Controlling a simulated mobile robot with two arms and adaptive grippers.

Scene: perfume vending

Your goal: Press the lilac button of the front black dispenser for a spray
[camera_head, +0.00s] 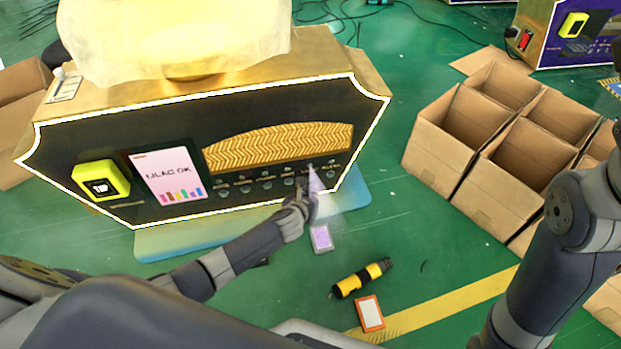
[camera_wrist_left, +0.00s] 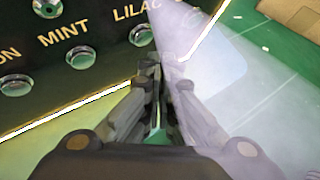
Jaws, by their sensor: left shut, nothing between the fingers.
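The front black dispenser (camera_head: 120,130) has white-lit edges, a gold wavy panel and a screen (camera_head: 166,176) reading "LILAC OK". A row of round silver buttons runs along its lower face. In the left wrist view the lilac button (camera_wrist_left: 141,35) sits under the label "LILAC", right of the mint button (camera_wrist_left: 80,57). My left gripper (camera_wrist_left: 155,62) is shut and empty, its tips just below the lilac button; I cannot tell whether they touch. In the head view the left gripper (camera_head: 301,198) is at the dispenser's lower right. A translucent lilac spray (camera_head: 316,182) spreads beside it. My right gripper is out of view.
A lilac card (camera_head: 321,238), a yellow-black tool (camera_head: 361,278) and an orange-edged card (camera_head: 369,314) lie on the green floor. Open cardboard boxes (camera_head: 446,138) stand at right. Another dispenser (camera_head: 563,35) is at the back right. The floor between dispenser and boxes is mostly clear.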

